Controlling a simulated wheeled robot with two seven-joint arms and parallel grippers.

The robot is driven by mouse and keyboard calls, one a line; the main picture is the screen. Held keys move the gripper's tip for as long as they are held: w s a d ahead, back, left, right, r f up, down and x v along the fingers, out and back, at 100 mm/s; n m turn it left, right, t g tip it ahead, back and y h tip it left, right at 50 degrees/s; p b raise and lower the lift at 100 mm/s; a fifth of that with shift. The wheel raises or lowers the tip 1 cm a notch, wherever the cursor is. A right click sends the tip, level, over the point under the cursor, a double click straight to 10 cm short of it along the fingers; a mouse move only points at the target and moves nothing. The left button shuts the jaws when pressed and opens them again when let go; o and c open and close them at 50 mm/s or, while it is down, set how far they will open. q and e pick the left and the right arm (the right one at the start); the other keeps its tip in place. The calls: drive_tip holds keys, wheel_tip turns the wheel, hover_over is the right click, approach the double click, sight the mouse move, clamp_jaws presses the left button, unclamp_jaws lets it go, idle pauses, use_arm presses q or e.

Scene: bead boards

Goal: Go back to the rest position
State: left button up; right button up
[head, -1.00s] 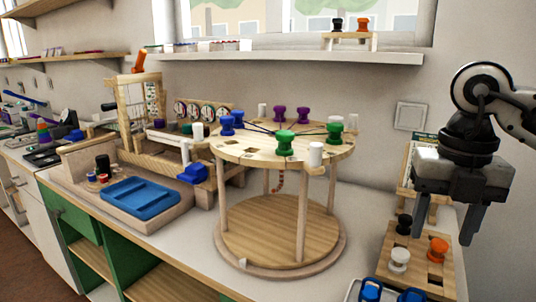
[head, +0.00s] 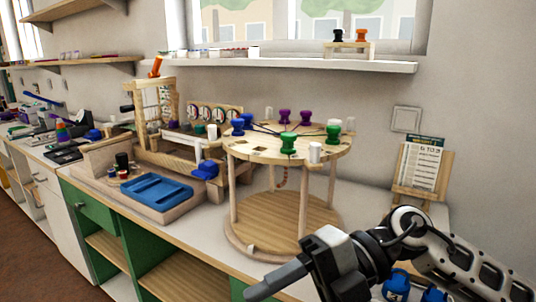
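My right gripper (head: 262,287) is low at the front, before the counter edge. Its arm comes in from the right. It points left and is seen from the side; one finger shows clearly, so its opening cannot be told. I see nothing held in it. My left gripper is out of view. The round two-level wooden stand (head: 264,145) stands behind the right gripper, with green, blue, purple and white spools on its top. The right arm hides the wooden board of spools at the right, leaving some blue spools (head: 396,284) in view at the bottom.
A blue tray (head: 155,192) and wooden frames stand on the counter at the left. A sheet on a wooden holder (head: 418,168) leans by the right wall. A shelf (head: 290,67) runs under the window. Open cabinet space is below the counter.

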drive_tip(key=w+a+r+m+t+y+p, duration=0.1)
drive_tip(key=w+a+r+m+t+y, duration=0.2)
drive_tip(key=m+t+y, duration=0.7)
drive_tip(key=w+d+f+m+t+h+p, duration=0.1)
drive_tip(key=w+d+f+m+t+h, duration=0.2)
drive_tip(key=m+t, duration=0.35)
drive_tip(key=w+d+f+m+t+h, duration=0.1)
drive_tip(key=d+m+t+h, duration=0.25)
drive_tip(key=m+t, duration=0.3)
drive_tip(key=d+f+m+h+p, duration=0.1)
drive_tip(key=d+f+m+h, duration=0.4)
drive_tip(key=f+m+h, duration=0.5)
drive_tip(key=s+d+f+m+g+h, duration=0.1)
drive_tip(key=s+d+f+g+h, duration=0.1)
drive_tip(key=s+f, duration=0.3)
drive_tip(key=s+d+f+m+g+h, duration=0.1)
drive_tip(key=s+f+g, duration=0.3)
drive_tip(key=f, duration=0.5)
drive_tip(key=shift+s+d+g+h+p, duration=0.3)
drive_tip(key=shift+s+d+h+p, duration=0.2)
drive_tip(key=shift+s, duration=0.55)
